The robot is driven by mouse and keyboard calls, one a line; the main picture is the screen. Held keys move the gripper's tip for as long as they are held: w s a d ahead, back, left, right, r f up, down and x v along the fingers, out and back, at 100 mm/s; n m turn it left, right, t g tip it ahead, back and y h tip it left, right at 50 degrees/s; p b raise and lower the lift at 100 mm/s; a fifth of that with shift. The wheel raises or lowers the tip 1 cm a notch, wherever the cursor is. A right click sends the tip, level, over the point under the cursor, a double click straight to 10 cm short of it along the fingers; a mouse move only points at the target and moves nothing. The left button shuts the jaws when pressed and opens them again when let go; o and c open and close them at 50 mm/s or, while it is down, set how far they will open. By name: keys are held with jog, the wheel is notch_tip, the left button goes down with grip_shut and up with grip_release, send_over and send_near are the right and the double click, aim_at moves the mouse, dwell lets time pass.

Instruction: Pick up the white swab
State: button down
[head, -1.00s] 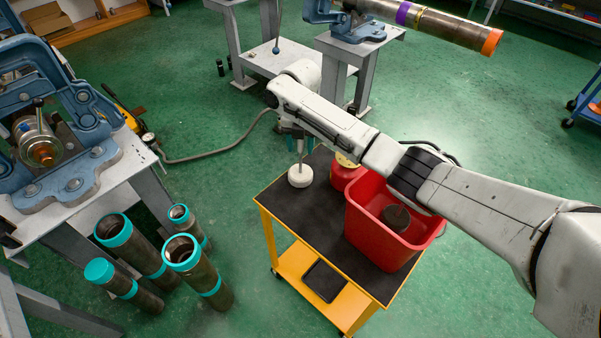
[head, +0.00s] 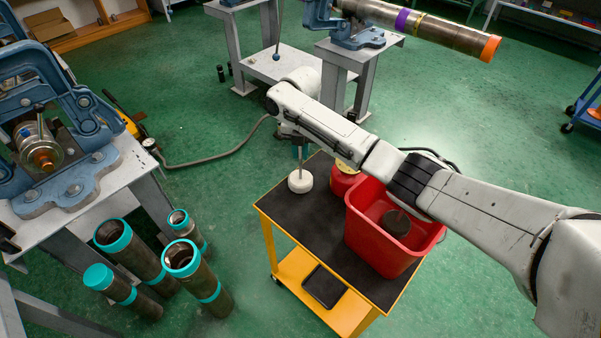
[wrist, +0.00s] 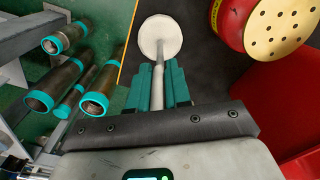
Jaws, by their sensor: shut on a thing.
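The white swab (head: 300,182) has a round white head and a thin pale handle. In the head view its head is low over or on the black top of the yellow cart (head: 283,208); I cannot tell whether it touches. In the wrist view the swab head (wrist: 160,36) is beyond the fingertips and its handle runs back between the teal fingers. My gripper (wrist: 159,88) is shut on the handle. In the head view my gripper (head: 300,150) is mostly hidden under my arm.
A red bin (head: 372,240) holding a dark round-headed thing stands on the cart, right of the swab. A red can with a perforated yellow top (wrist: 277,28) is beside it. Several teal-ended pipes (head: 182,258) stand at left, near a blue vise (head: 75,185). Green floor lies between.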

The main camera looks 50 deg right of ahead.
jog(key=shift+r, duration=0.15)
jog(key=shift+r, duration=0.7)
jog(key=s+r+p, duration=0.4)
jog(key=s+r, duration=0.7)
jog(key=s, duration=0.3)
jog(key=shift+d+r, duration=0.2)
jog(key=shift+d, duration=0.2)
